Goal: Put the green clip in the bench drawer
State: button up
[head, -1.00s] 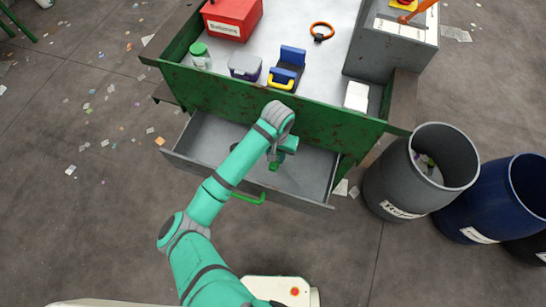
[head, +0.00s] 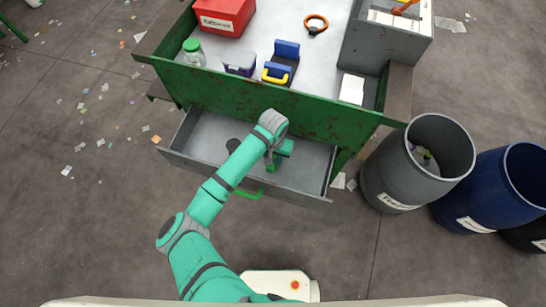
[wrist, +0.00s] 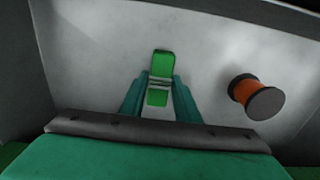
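The bench drawer (head: 320,200) is pulled open below the green bench front. My gripper (head: 277,163) reaches down inside it, right of its middle. In the wrist view, the green clip (wrist: 161,65) sits between the two fingers of my gripper (wrist: 161,85), which appear shut on it. The pale drawer floor lies behind the clip; whether the clip touches it I cannot tell. In the head view my arm and gripper hide most of the clip.
An orange spool with dark ends (wrist: 257,97) lies in the drawer beside the clip. The green drawer handle (head: 247,194) is at the front. A red box (head: 222,15), jar (head: 194,52) and other items stand on the bench. Grey (head: 415,165) and blue bins (head: 490,195) stand right.

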jog(key=shift+o, duration=1.1)
notch_tip(320, 180, up, 12)
jog(key=shift+r, duration=0.2)
